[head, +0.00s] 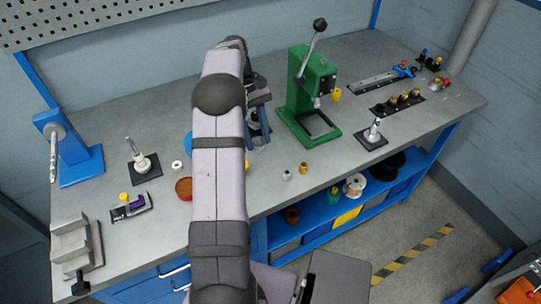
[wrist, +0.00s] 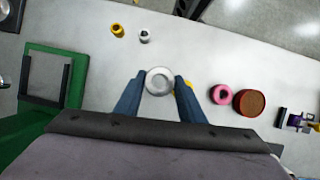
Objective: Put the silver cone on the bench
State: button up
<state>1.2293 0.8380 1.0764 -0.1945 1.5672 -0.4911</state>
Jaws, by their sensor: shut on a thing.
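My gripper (wrist: 159,84) is shut on a round silver piece, the silver cone (wrist: 159,80), seen end-on between the two blue fingertips in the wrist view. In the head view my gripper (head: 258,138) is over the middle of the grey bench (head: 226,272), left of the green press, partly hidden by my arm. The cone's side is hidden, so I cannot tell how far its base is from the bench (wrist: 85,20).
A green press (head: 308,95) stands right of my gripper. Small silver (head: 287,174) and yellow (head: 304,168) pieces lie near the front edge. A pink ring (wrist: 221,94) and red-brown dish (wrist: 249,103) lie on the other side.

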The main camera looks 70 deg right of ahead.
jog(key=s+d+r+n+h, duration=0.25)
jog(key=d+n+h, duration=0.2)
jog(key=n, duration=0.85)
jog(key=shift+g, duration=0.3)
jog(key=shift+w+a+f+p, duration=0.15)
jog(key=shift+f+p, duration=0.55)
jog(key=shift+f, duration=1.75)
jog(key=shift+w+a+f+p, duration=0.1)
jog(key=shift+f+p, duration=0.55)
jog(key=shift+f, duration=1.75)
jog(key=shift+f, duration=0.15)
jog(key=o, duration=1.1)
jog(key=b+v, duration=0.2)
jog(key=v, duration=1)
jog(key=shift+b, duration=0.3)
jog(key=shift+w, duration=0.1)
